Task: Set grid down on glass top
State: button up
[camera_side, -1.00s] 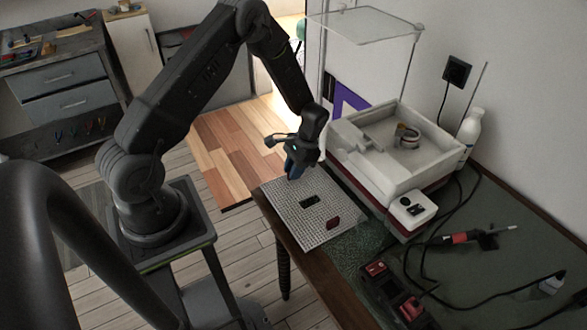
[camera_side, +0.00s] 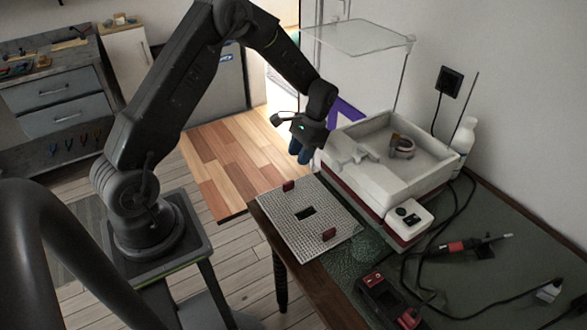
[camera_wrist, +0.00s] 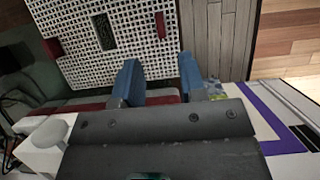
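The grid (camera_side: 285,221), a pale perforated plate with a dark rectangular opening, lies flat at the table's near left edge. It has two dark red grips, a far one (camera_side: 288,186) and a near one (camera_side: 328,235). A green mottled, glassy surface (camera_side: 352,264) shows beside its right edge; what lies under the grid is hidden. My gripper (camera_side: 300,155) hangs above and beyond the far grip, clear of the grid. In the wrist view its two blue fingers (camera_wrist: 158,82) are apart with nothing between them, and the grid (camera_wrist: 78,45) is beyond them.
A white open-topped machine (camera_side: 345,171) with a red band stands close right of my gripper. A clear panel (camera_side: 360,38) is raised behind it. A white bottle (camera_side: 464,140), a soldering iron (camera_side: 460,246), cables and a red-black device (camera_side: 385,298) occupy the table's right and front.

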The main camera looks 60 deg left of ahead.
jog(key=s+d+r+t, duration=0.2)
jog(key=s+d+r, duration=0.15)
jog(key=r, duration=0.55)
jog(key=s+d+r+t, duration=0.2)
jog(key=d+r+t, duration=0.15)
jog(key=r, duration=0.65)
jog(key=s+d+r+t, duration=0.2)
jog(key=s+d, duration=0.1)
jog(key=s, duration=0.4)
jog(key=s+d+r+t, duration=0.2)
jog(key=s+d+r, duration=0.1)
jog(key=s, duration=0.4)
jog(key=shift+s+d+r+t, duration=0.15)
jog(key=shift+d+r+t, duration=0.15)
jog(key=shift+d+t, duration=0.05)
